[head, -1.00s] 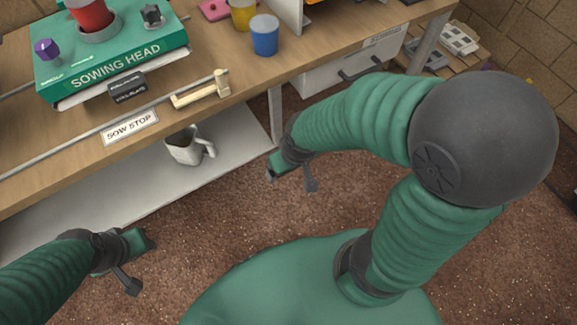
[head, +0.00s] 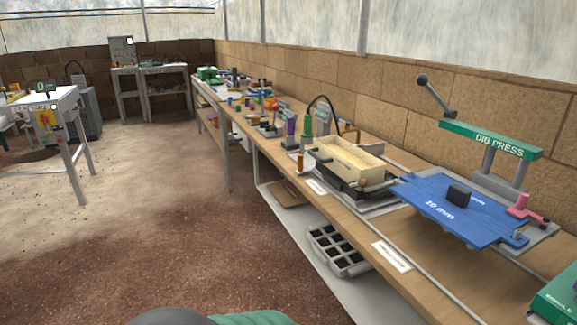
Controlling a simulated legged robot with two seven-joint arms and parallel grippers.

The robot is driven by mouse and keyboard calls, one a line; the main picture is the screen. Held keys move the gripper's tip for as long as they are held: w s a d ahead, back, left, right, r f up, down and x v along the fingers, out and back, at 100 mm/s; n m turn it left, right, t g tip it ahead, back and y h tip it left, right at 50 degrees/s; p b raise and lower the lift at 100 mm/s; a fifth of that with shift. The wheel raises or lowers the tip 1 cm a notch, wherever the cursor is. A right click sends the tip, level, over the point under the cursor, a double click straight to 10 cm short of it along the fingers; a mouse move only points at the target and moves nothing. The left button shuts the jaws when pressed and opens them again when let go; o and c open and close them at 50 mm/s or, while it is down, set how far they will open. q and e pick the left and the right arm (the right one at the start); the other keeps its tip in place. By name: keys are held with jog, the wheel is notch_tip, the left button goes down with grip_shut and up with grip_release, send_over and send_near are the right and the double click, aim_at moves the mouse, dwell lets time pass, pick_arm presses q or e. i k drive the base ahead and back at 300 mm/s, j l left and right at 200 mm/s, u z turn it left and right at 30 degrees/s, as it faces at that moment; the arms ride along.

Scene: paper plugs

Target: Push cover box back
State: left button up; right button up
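A cream open-topped box (head: 348,158) sits on a dark and grey base on the long bench at the right of the middle. Its inside looks filled with a pale material. I cannot tell from any label whether this is the cover box. Neither of my grippers shows; only a dark and green part of my own body is at the bottom edge.
The wooden bench (head: 330,205) runs along the brick wall. A blue plate (head: 425,205) lies under the green-topped dib press (head: 490,140). A black-celled tray (head: 337,250) is on the lower shelf. The brown floor (head: 130,240) to the left is clear.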

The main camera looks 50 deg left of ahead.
aim_at(346, 160)
jog(key=u, duration=1.3)
